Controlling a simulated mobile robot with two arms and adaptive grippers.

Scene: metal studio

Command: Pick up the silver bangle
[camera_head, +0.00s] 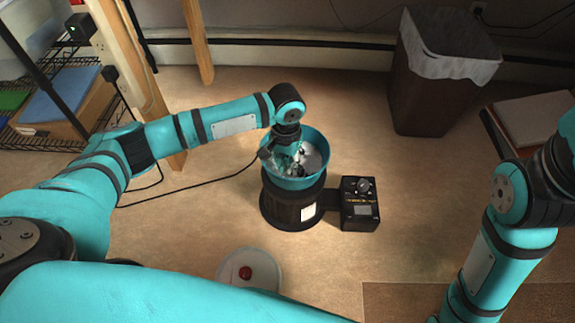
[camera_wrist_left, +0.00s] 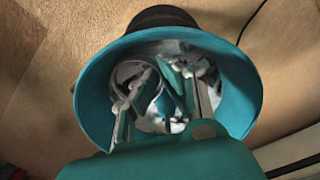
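A teal bowl (camera_head: 317,145) sits on a dark round base, and its wide rim fills much of the left wrist view (camera_wrist_left: 86,92). My left gripper (camera_head: 284,158) points down inside the bowl. In the left wrist view its fingers (camera_wrist_left: 163,92) stand apart, among pale, shiny contents. A curved silver band, which looks like the bangle (camera_wrist_left: 127,70), lies in the bowl by the left-hand finger. That finger partly covers it, and I cannot tell whether they touch. My right arm is at the right edge of the head view; its gripper is out of frame.
The dark base (camera_head: 280,205) joins a black control box (camera_head: 360,210) with a dial on its right. A white round dish (camera_head: 262,272) with a red item (camera_head: 245,273) lies in front. A brown lined bin (camera_head: 425,95) stands behind right. A cable runs left across the floor.

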